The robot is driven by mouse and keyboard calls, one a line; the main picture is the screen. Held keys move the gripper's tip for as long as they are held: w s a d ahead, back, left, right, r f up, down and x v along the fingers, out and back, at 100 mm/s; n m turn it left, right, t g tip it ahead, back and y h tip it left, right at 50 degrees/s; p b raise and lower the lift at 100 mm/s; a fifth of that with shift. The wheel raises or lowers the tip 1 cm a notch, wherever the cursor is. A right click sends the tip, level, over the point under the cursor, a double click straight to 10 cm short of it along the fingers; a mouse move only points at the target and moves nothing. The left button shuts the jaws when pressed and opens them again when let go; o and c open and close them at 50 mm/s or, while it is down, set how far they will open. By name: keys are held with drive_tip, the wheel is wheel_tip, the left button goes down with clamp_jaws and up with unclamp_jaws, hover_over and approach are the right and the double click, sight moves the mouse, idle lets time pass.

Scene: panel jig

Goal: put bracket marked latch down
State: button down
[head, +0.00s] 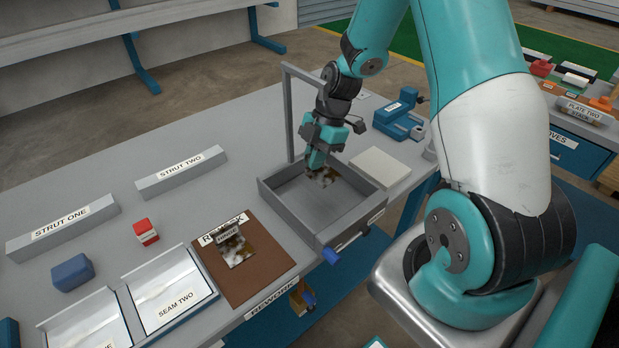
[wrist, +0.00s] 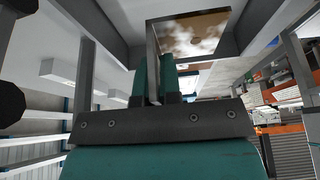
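My gripper (head: 320,165) reaches down into a shallow grey tray (head: 277,209) and hides part of what it holds. It is shut on a bracket (head: 326,177) with a rusty brown and white mottled plate. In the wrist view, the teal fingers (wrist: 155,80) close on the bracket's thin upright tab, and its mottled plate (wrist: 195,35) lies beyond them. No marking on this bracket is readable. It is low inside the tray; I cannot tell whether it touches the floor. Another mottled bracket (head: 238,248), marked HINGE, lies on the brown rework mat (head: 262,283).
A grey frame post (head: 289,120) stands at the tray's back left. A pale plate (head: 380,167) and a blue clamp (head: 398,116) are to the right. A red block (head: 146,231), a blue block (head: 72,272), seam trays (head: 170,290) and strut bars (head: 181,172) occupy the left.

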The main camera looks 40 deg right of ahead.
sight(305, 197)
drive_tip(key=x, duration=0.3)
drive_tip(key=shift+a+f, duration=0.15)
drive_tip(key=shift+f, duration=0.05)
drive_tip(key=shift+f+p, duration=0.4)
drive_tip(key=shift+f, duration=1.55)
drive_tip(key=shift+f, duration=0.2)
drive_tip(key=c, duration=1.3)
unclamp_jaws()
drive_tip(key=shift+r, duration=0.1)
drive_tip(key=shift+r, duration=0.1)
drive_tip(key=b+v, duration=0.1)
drive_tip(key=v, duration=1.1)
drive_tip(key=shift+s+b, duration=0.1)
drive_tip(key=shift+b, duration=0.2)
